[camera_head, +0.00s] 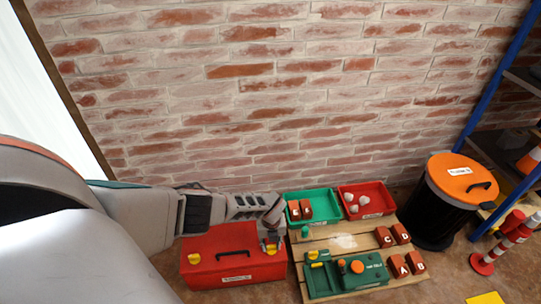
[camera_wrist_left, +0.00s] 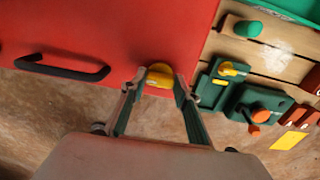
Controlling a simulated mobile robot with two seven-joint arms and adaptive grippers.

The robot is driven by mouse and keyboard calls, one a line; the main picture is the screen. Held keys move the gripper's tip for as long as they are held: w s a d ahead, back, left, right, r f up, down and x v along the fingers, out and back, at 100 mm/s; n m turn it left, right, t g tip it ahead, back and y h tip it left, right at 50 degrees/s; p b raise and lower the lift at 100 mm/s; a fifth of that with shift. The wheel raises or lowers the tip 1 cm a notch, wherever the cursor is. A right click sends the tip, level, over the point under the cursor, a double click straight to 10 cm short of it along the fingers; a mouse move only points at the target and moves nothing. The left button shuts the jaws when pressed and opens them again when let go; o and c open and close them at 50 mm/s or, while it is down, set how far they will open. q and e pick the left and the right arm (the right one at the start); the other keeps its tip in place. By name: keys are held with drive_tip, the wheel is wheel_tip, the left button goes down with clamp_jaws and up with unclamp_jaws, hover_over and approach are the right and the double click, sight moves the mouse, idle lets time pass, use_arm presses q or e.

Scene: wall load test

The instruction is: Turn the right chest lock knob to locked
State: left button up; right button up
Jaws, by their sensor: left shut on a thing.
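The red chest (camera_head: 235,262) stands on the floor with a black handle (camera_head: 233,253) on its lid. The right lock knob is yellow and sits at the chest's right end; in the wrist view this knob (camera_wrist_left: 160,74) is between the fingers of my left gripper (camera_wrist_left: 159,80). In the head view the left gripper (camera_head: 271,240) comes down over that end of the chest and is shut on the knob, which is partly hidden by the fingers. Another yellow knob (camera_head: 194,258) sits at the chest's left end. My right gripper is not in view.
A wooden pallet (camera_head: 343,241) right of the chest carries a green device (camera_head: 345,274), several lettered red-brown blocks (camera_head: 384,237), a green bin (camera_head: 315,197) and a red bin (camera_head: 366,199). A black barrel (camera_head: 440,205) with an orange lid stands farther right. A brick wall rises behind.

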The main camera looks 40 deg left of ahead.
sight(271, 247)
use_arm(q)
drive_tip(key=shift+s+f, duration=0.1)
drive_tip(key=shift+s, duration=0.05)
drive_tip(key=o, duration=1.1)
drive_tip(key=shift+w+r, duration=0.25)
drive_tip(key=shift+r, duration=0.5)
wheel_tip(271, 247, up, 11)
drive_tip(key=shift+s+f, duration=0.2)
